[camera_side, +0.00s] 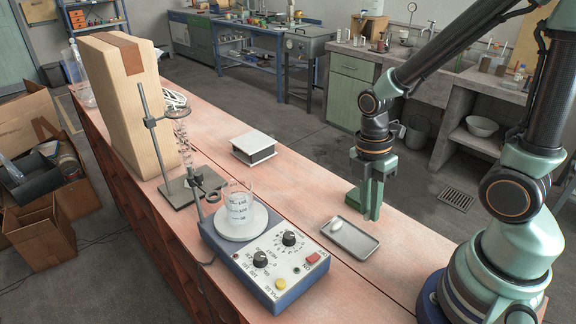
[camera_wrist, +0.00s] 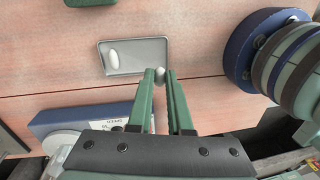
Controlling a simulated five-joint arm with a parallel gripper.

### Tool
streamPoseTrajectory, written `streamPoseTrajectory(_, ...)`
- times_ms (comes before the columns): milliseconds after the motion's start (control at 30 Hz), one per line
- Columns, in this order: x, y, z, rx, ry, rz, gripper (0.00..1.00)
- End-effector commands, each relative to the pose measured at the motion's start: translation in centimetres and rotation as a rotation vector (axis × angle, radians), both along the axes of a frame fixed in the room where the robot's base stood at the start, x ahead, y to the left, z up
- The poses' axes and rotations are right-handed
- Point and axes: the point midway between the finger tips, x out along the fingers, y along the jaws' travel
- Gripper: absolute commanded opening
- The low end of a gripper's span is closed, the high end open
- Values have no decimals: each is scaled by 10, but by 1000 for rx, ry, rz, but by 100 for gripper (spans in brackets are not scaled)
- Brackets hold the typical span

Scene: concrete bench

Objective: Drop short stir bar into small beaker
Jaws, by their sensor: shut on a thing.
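The small clear beaker (camera_side: 240,212) stands upright on the white round plate of the blue stirrer, left of my gripper.
The blue stirrer (camera_side: 268,262) has knobs facing front. A metal stand (camera_side: 152,130) with a clamp and glass coil rises behind the beaker. Bench between box and tray is clear.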

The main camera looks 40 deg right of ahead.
Motion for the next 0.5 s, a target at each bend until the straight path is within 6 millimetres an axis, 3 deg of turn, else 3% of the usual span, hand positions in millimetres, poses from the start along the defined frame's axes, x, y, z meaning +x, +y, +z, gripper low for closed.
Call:
streamPoseTrajectory(300, 2, 0, 76, 0, -8, 0, 0)
streamPoseTrajectory(500, 1, 0, 105, 0, -3, 0, 0)
